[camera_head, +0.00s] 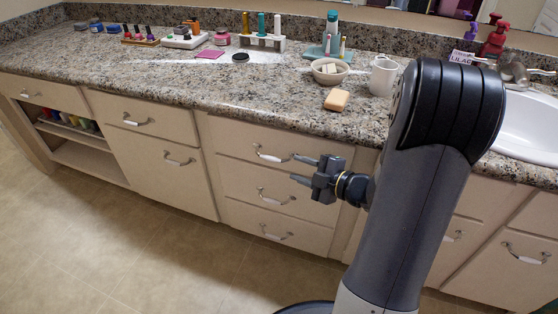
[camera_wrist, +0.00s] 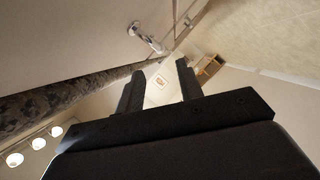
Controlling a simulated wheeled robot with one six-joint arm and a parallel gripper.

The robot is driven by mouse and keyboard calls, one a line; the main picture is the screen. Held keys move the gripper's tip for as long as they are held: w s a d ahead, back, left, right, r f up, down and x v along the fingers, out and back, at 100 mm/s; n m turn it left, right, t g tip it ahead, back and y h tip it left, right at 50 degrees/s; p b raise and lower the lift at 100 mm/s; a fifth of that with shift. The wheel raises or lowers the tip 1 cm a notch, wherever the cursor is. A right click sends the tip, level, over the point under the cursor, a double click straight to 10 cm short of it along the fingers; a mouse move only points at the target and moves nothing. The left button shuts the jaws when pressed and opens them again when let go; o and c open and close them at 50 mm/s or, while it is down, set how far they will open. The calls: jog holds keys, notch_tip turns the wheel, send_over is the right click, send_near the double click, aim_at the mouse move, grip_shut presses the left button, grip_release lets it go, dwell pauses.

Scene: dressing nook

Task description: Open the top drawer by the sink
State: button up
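The top drawer (camera_head: 228,133) of a three-drawer stack is under the granite counter, left of the sink (camera_head: 530,128). Its front looks flush with the cabinet. Its curved metal handle with a white grip (camera_head: 271,157) shows in the camera_head view. A similar handle (camera_wrist: 147,38) shows in the wrist view, beyond the fingers. My gripper (camera_head: 296,168) is open and empty, with its fingers pointing left in front of the stack, just right of the top handle. In the wrist view my gripper's two fingers (camera_wrist: 160,82) stand apart with nothing between them.
Two lower drawers with handles (camera_head: 277,196) (camera_head: 276,233) are below. Soap (camera_head: 337,100), a bowl (camera_head: 329,71) and a white mug (camera_head: 383,75) stand on the counter (camera_head: 180,88) above. An open shelf (camera_head: 84,157) is at left. The tiled floor (camera_head: 110,245) in front is clear.

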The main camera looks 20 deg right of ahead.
aim_at(277, 161)
jog(key=b+x, duration=0.2)
jog(key=x, duration=0.8)
jog(key=shift+f, duration=0.1)
grip_shut()
dwell(0.3)
